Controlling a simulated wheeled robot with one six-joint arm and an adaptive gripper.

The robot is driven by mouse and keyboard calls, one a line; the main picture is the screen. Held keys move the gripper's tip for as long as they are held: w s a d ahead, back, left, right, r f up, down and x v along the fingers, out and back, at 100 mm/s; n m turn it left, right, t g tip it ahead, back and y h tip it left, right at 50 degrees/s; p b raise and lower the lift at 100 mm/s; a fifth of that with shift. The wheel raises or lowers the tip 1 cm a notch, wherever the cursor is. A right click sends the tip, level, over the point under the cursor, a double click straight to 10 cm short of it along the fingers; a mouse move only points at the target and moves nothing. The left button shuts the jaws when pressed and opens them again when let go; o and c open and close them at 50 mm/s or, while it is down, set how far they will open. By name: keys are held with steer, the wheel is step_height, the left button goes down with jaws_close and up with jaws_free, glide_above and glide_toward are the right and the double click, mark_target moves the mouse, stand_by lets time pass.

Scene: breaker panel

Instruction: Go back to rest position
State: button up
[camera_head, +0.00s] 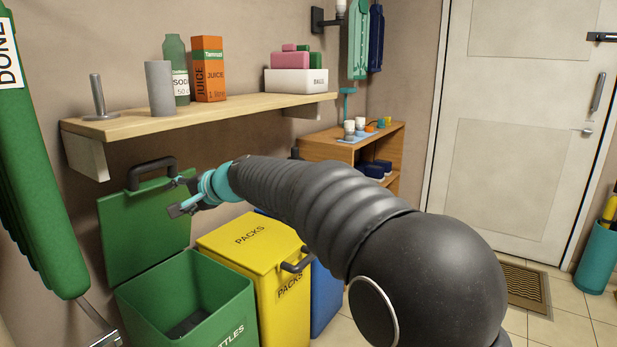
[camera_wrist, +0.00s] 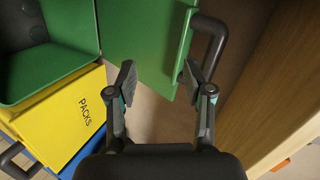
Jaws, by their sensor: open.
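My gripper (camera_head: 180,196) is open and empty, in front of the raised lid (camera_head: 145,228) of the green bin (camera_head: 190,300). The lid stands upright and tilted back toward the wall, with its black handle (camera_head: 152,172) at the top. In the wrist view, the two fingers (camera_wrist: 158,82) are spread apart. There the lid (camera_wrist: 145,35) lies beyond them and its handle (camera_wrist: 212,42) is by the right finger; whether they touch is unclear. My arm crosses the head view and hides part of the bins.
A closed yellow bin (camera_head: 250,240) marked PACKS and a partly hidden blue bin (camera_head: 325,295) stand right of the green one. A wooden shelf (camera_head: 220,110) with a bottle, a carton and a white box is above. A green DONE bag (camera_head: 40,170) hangs left.

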steer(key=s+d+f+n+g+h, duration=0.1)
steer(key=s+d+f+n+h, duration=0.15)
steer(key=s+d+f, duration=0.45)
steer(key=s+d+f+n+g+h, duration=0.25)
steer(key=s+d+f, duration=0.2)
steer(key=d, duration=0.55)
steer(key=s+d+f+t+h, duration=0.1)
steer(key=s+d+h, duration=0.1)
steer(key=s+d, duration=0.5)
steer(key=s+d+f+t+h, duration=0.1)
steer(key=s+d+h, duration=0.1)
steer(key=s+d, duration=0.5)
steer(key=s+d+f+m+t+h, duration=0.1)
steer(key=s+d+h, duration=0.2)
steer(key=s+d, duration=0.4)
steer(key=d, duration=0.8)
steer(key=shift+s+d+f, duration=0.2)
steer(key=shift+s+d, duration=0.05)
steer(key=shift+d, duration=0.15)
